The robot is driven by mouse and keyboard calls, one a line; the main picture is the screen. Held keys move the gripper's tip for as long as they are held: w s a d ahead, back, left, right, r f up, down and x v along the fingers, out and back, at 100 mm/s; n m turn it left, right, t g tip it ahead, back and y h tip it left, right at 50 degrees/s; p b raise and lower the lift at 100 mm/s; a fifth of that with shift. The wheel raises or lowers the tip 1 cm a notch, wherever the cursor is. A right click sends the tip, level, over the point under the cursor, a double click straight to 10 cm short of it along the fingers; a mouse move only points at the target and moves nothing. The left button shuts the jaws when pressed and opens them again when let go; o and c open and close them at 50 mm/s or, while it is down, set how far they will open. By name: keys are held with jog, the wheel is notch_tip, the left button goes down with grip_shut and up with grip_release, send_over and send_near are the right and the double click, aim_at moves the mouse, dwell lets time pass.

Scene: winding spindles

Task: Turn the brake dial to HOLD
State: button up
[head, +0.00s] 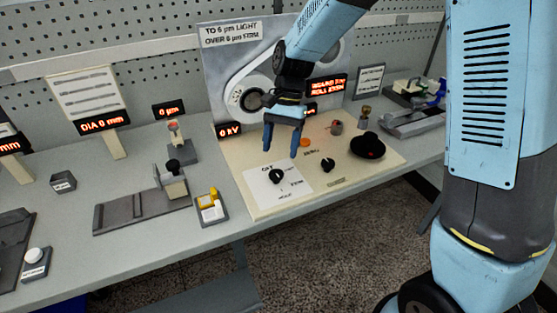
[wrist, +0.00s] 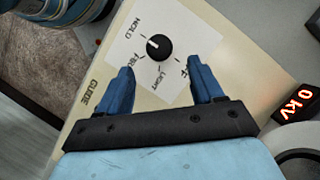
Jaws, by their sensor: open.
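The brake dial (wrist: 160,47) is a black round knob on a white card (wrist: 185,25) marked HOLD, LIGHT and other partly hidden words. In the head view the dial (head: 277,176) sits near the front left of the cream panel. My gripper (head: 281,152) is open and empty above the panel, behind the dial. In the wrist view its blue fingertips (wrist: 158,66) are apart, with the dial just beyond them, not between them.
A second black knob (head: 327,166) and a black domed object (head: 367,146) lie to the right on the cream panel (head: 250,207). An upright plate (head: 228,55) with a spindle stands behind. A yellow-and-white block (head: 211,205) stands left of the panel.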

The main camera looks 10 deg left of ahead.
jog(key=v, duration=0.7)
jog(key=shift+r, duration=0.15)
jog(key=shift+w, duration=0.15)
jog(key=s+d+r+n+t, duration=0.1)
jog(key=s+d+r+t, duration=0.4)
jog(key=d, duration=0.6)
jog(key=s+d+r+n+t, duration=0.15)
jog(key=s+d+r, duration=0.35)
jog(key=d+r, duration=0.5)
jog(key=s+d+f+t+h, duration=0.1)
jog(key=s+d+f+t, duration=0.1)
jog(key=s+d, duration=0.5)
jog(key=shift+s+d+t, duration=0.25)
jog(key=shift+d+t, duration=0.5)
jog(key=shift+d, duration=0.05)
